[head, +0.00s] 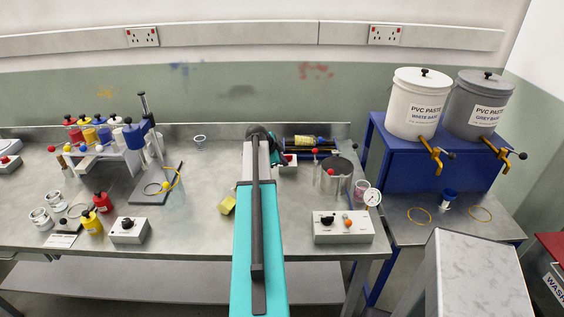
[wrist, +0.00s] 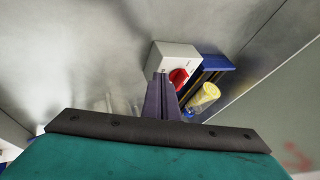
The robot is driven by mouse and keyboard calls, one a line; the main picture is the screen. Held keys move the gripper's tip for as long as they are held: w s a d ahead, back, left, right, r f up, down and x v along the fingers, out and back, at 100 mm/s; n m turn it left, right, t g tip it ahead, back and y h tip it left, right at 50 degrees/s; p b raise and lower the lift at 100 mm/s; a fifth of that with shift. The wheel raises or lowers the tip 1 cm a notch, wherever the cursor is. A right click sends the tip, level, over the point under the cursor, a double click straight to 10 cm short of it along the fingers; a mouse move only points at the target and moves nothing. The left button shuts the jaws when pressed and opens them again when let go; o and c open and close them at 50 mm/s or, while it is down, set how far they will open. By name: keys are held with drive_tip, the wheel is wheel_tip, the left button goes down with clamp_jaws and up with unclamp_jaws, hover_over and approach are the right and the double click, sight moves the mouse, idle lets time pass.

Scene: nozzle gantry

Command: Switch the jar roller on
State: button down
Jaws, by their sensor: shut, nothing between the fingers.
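The jar roller (head: 305,142) stands at the back of the bench, just right of my arm, with a yellow-labelled jar (head: 304,141) lying on it. In the wrist view the roller is a blue frame (wrist: 218,62) with dark bars, and the jar (wrist: 205,95) shows a yellow end. Its pale switch box (head: 288,168) sits at the front left of the roller and carries a red switch (wrist: 179,76). My gripper (wrist: 160,78) is shut and empty. Its tips overlap the box (wrist: 176,52) just left of the red switch; I cannot tell whether they touch. The fingers partly hide the switch.
A metal pot (head: 335,175) with red-knobbed rods stands right of the switch box. A dial gauge (head: 372,197) and a grey control box (head: 343,227) are nearer the front.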

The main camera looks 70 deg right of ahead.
sight(288, 158)
drive_tip(key=shift+w+d+p, duration=0.25)
drive_tip(key=shift+d+p, duration=0.05)
drive_tip(key=shift+d, duration=0.35)
drive_tip(key=shift+w+d+p, duration=0.2)
drive_tip(key=shift+d+p, duration=0.1)
drive_tip(key=shift+d, duration=0.3)
drive_tip(key=shift+a, duration=0.5)
drive_tip(key=shift+d, duration=0.3)
drive_tip(key=shift+s+d+f, duration=0.1)
drive_tip(key=shift+s+d, duration=0.1)
drive_tip(key=shift+d, duration=0.1)
drive_tip(key=shift+m+b, duration=0.3)
drive_tip(key=shift+b, duration=0.2)
